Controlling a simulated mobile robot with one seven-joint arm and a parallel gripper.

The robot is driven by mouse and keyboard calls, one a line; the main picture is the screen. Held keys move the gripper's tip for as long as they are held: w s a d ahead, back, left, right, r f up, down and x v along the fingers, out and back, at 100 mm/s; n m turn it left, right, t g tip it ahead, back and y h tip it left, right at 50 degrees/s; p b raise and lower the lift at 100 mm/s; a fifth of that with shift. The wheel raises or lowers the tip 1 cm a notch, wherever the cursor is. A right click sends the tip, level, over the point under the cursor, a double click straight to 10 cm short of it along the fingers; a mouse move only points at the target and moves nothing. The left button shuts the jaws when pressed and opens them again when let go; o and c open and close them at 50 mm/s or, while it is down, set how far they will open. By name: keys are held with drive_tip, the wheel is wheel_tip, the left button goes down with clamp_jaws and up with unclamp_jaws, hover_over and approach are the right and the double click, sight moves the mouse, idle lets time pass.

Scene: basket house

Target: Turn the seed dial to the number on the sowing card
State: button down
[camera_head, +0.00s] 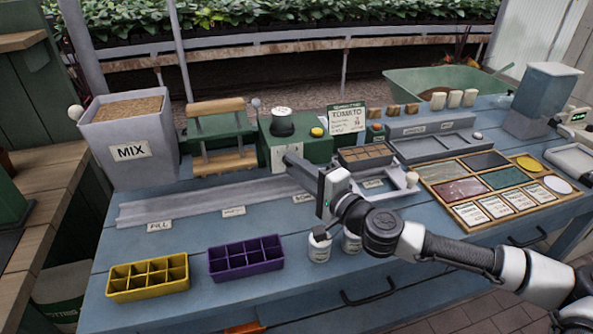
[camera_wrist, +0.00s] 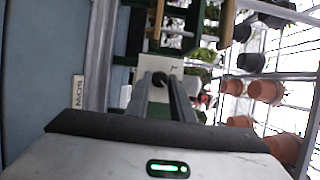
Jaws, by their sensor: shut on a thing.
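The seeder is a green box (camera_head: 316,150) at the back middle of the bench, with a dark round hopper (camera_head: 282,124) and a yellow button (camera_head: 317,132) on top. A pale plate (camera_head: 281,152) is on its front; it also shows beyond the fingers in the wrist view (camera_wrist: 161,65). The sowing card (camera_head: 347,118) reads TOMATO; its smaller text and number are too small to read surely. My gripper (camera_head: 290,160) reaches the plate, with its fingers (camera_wrist: 160,84) shut on what seems the seed dial. The fingers hide the dial and its setting.
A grey MIX bin (camera_head: 125,150) stands at left, and a long grey rail (camera_head: 205,202) lies in front of the seeder. Yellow (camera_head: 148,278) and purple (camera_head: 245,258) cell trays sit at the front. White bottles (camera_head: 319,248) stand under my arm; a seed tray (camera_head: 350,156) is close right.

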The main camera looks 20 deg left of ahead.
idle(0.4)
drive_tip(key=c, duration=1.6)
unclamp_jaws()
drive_tip(key=shift+o, duration=0.2)
drive_tip(key=shift+p+v, duration=2.7)
drive_tip(key=shift+v, duration=5.95)
